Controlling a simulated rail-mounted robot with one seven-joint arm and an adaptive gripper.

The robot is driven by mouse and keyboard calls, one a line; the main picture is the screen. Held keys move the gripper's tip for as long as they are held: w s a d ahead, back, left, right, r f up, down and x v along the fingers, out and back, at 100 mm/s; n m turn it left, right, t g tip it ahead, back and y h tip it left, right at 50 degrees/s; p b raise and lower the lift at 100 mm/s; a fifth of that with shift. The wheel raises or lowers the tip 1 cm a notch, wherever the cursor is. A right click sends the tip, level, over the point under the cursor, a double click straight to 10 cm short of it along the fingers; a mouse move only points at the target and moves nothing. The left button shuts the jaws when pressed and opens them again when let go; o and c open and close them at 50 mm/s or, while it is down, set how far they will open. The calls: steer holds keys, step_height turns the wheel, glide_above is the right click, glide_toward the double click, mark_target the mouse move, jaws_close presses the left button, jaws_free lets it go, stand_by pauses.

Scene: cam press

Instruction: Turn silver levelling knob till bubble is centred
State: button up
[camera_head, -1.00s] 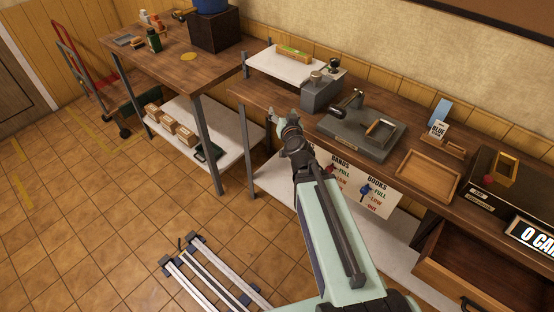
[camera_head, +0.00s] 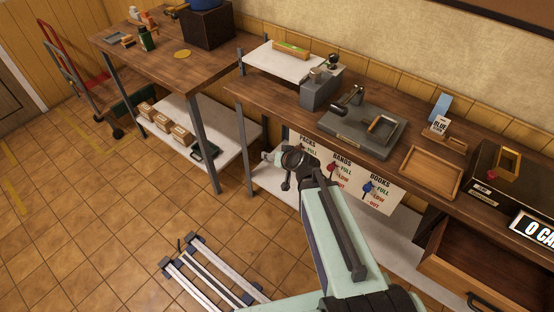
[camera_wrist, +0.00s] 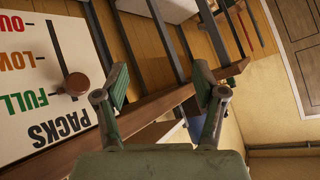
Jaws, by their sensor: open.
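A level (camera_head: 291,48) with a green vial lies on a white plate (camera_head: 283,62) at the back of the workbench; its bubble is too small to make out. A grey block (camera_head: 318,93) stands at the plate's right front, with a short silver-grey round piece (camera_head: 317,75) on top that may be the levelling knob. A dark round knob (camera_head: 333,61) sits just behind it. My gripper (camera_head: 268,156) is open and empty, below the bench's front edge and well apart from these. In the wrist view my gripper (camera_wrist: 165,92) shows its two fingers spread, with neither level nor knob identifiable.
A sign board with sliders (camera_head: 350,180) hangs under the bench front, close to my gripper; its PACKS part (camera_wrist: 45,90) fills the wrist view's left. A press (camera_head: 362,130), wooden tray (camera_head: 430,173) and open drawer (camera_head: 480,275) lie to the right.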

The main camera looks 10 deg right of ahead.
steer(key=shift+s+f+g, duration=0.4)
steer(key=shift+s+f, duration=0.15)
steer(key=shift+f, duration=0.35)
steer(key=shift+a, duration=0.1)
